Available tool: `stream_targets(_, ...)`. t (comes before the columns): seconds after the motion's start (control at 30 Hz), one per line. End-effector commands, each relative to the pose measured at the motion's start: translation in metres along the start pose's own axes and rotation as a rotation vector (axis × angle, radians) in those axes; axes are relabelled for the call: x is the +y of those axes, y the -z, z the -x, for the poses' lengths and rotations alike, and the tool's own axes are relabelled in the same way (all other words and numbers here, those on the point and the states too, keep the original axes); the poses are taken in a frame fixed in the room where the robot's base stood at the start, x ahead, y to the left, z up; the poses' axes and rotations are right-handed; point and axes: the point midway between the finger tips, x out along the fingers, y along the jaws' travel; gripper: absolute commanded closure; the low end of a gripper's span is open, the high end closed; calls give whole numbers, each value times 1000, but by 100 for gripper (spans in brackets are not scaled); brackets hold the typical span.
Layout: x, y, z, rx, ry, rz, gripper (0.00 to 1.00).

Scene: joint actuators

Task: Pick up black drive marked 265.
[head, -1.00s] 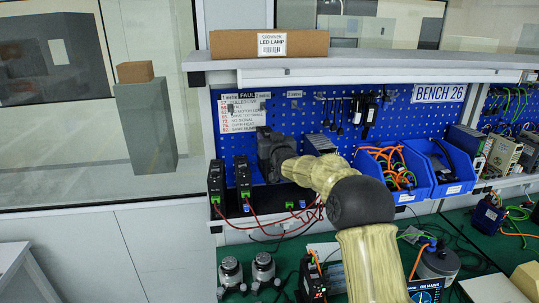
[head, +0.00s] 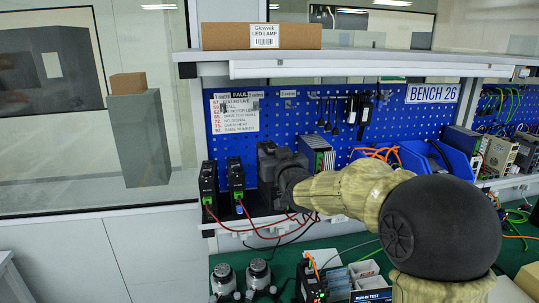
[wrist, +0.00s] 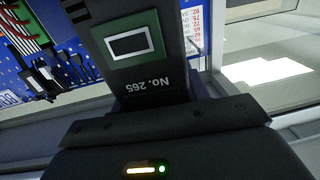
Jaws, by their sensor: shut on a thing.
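The black drive marked No. 265 (wrist: 150,80) fills the upper middle of the wrist view. Its label reads upside down, and it has a green panel with a small dark display. My gripper (wrist: 165,118) is shut on it. In the head view my gripper (head: 270,165) is at the pegboard, above the lower shelf and right of two standing black drives.
Two black drives (head: 208,188) (head: 236,184) with red leads stand on the lower shelf (head: 225,228). A blue bin (head: 450,160) is farther right. The upper shelf (head: 350,60) overhangs, carrying a cardboard box (head: 262,36).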

Motion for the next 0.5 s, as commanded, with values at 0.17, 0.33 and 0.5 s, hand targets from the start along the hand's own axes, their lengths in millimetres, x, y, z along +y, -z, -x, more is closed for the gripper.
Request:
stream_targets(0.17, -2, 4, 28, 13, 0, 3, 100)
stream_targets(0.33, -4, 4, 41, 12, 0, 1, 100)
stream_targets(0.5, -4, 4, 45, 11, 0, 1, 100)
